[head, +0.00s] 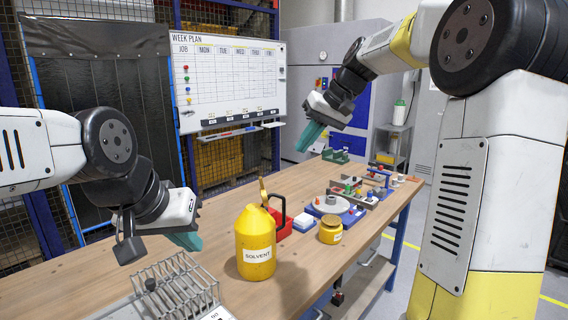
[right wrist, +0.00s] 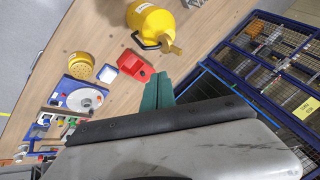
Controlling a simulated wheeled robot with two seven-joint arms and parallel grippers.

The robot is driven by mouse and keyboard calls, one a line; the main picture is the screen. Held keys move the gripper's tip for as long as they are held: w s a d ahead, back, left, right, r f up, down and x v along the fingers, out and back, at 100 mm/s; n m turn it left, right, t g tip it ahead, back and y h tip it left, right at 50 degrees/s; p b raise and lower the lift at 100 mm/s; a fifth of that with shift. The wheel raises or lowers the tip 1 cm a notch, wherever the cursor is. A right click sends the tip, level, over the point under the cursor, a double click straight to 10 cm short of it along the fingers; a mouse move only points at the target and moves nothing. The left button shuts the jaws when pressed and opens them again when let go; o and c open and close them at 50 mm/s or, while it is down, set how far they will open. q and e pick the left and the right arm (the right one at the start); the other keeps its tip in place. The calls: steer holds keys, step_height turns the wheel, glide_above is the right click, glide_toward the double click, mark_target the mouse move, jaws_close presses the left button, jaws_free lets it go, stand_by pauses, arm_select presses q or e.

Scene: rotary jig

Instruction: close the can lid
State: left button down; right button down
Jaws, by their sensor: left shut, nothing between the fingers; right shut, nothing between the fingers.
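The yellow solvent can (head: 256,258) stands upright on the bench, and it also shows in the right wrist view (right wrist: 154,22). Its yellow lid (head: 263,190) stands up from the top, tilted open; in the right wrist view the lid (right wrist: 173,48) sticks out past the can's edge. A black handle (right wrist: 146,42) shows beside it. My left gripper (head: 186,240) is shut and empty, left of the can and apart from it. My right gripper (head: 309,137) is shut and empty, high above the bench behind the can; its teal fingers (right wrist: 158,92) show in the right wrist view.
A wire rack (head: 178,285) stands at front left, below my left gripper. A red box (head: 281,229), a small yellow tub (head: 331,231) and a rotary jig (head: 334,206) are right of the can. More fixtures line the bench's right edge. The bench (head: 220,220) behind the can is clear.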

steer(key=w+a+f, duration=0.2)
steer(key=a+f, duration=0.6)
steer(key=shift+a+f, duration=0.35)
steer(key=shift+f, duration=0.05)
steer(key=shift+a, duration=0.15)
steer(key=s+a+f+n+t+h, duration=0.1)
steer(key=a+f+h, duration=0.2)
steer(key=a+h, duration=0.3)
steer(key=s+a+f+n+t+h, duration=0.1)
steer(key=a+f+h, duration=0.2)
steer(key=a+h, duration=0.3)
steer(key=shift+f+n+t+h, duration=0.3)
steer(key=shift+n+h, duration=0.1)
steer(key=shift+h, duration=0.5)
steer(key=shift+a+f, duration=0.1)
steer(key=shift+s, duration=0.1)
